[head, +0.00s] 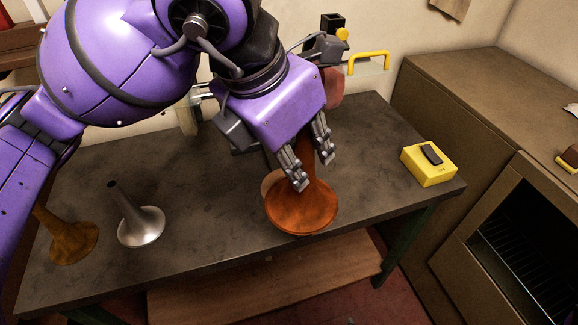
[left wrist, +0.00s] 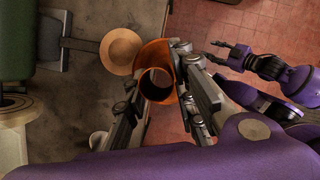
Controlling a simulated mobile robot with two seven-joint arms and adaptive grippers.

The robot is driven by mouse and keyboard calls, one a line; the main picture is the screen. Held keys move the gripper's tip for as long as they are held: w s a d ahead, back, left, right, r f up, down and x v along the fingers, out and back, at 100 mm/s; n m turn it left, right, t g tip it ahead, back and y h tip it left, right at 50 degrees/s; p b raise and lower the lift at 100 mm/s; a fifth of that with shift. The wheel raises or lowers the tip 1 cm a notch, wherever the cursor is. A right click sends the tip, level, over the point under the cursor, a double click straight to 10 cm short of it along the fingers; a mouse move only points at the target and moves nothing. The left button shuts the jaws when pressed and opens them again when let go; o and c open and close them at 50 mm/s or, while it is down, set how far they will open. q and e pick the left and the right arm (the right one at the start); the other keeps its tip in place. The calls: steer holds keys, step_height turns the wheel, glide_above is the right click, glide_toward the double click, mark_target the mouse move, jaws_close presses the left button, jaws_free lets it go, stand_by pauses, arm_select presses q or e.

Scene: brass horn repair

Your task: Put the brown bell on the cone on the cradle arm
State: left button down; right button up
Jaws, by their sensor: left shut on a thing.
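The brown bell (head: 300,212) is reddish brown, with a wide flare and a narrow neck. My left gripper (head: 314,171) is shut on its neck and holds it upright, flare down, over the table's front part. In the left wrist view the bell (left wrist: 153,58) shows its open tube end between the fingers. A round tan piece (left wrist: 121,49) lies beside the bell at the end of a dark bar (left wrist: 80,44); these look like the cone and cradle arm. In the head view the bell mostly hides the tan piece (head: 269,181). My right gripper (left wrist: 226,55) shows empty, fingers apart.
A silver bell (head: 142,226) and a yellowish-brown bell (head: 72,243) stand on the left of the dark table (head: 200,259). A yellow box (head: 429,166) sits at the table's right end. A brown cabinet (head: 440,100) is on the right. The table between bell and box is clear.

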arm_select(q)
steer(key=shift+w, duration=0.4)
steer(key=w+a+f, duration=0.2)
steer(key=w+f, duration=1)
steer(key=w, duration=0.1)
steer(key=shift+f+b, duration=0.35)
steer(key=shift+b, duration=0.05)
arm_select(e)
steer(key=shift+s+d+f, duration=0.2)
steer(key=shift+s+f, duration=0.15)
steer(key=shift+f, duration=0.05)
steer(key=shift+s, duration=0.1)
arm_select(q)
steer(key=shift+f, duration=0.1)
steer(key=c, duration=1.5)
jaws_free()
steer(key=shift+a+f, duration=0.1)
steer(key=shift+o, duration=0.2)
arm_select(e)
steer(key=shift+s+f, duration=0.15)
steer(key=shift+s, duration=0.1)
steer(key=shift+w, duration=0.1)
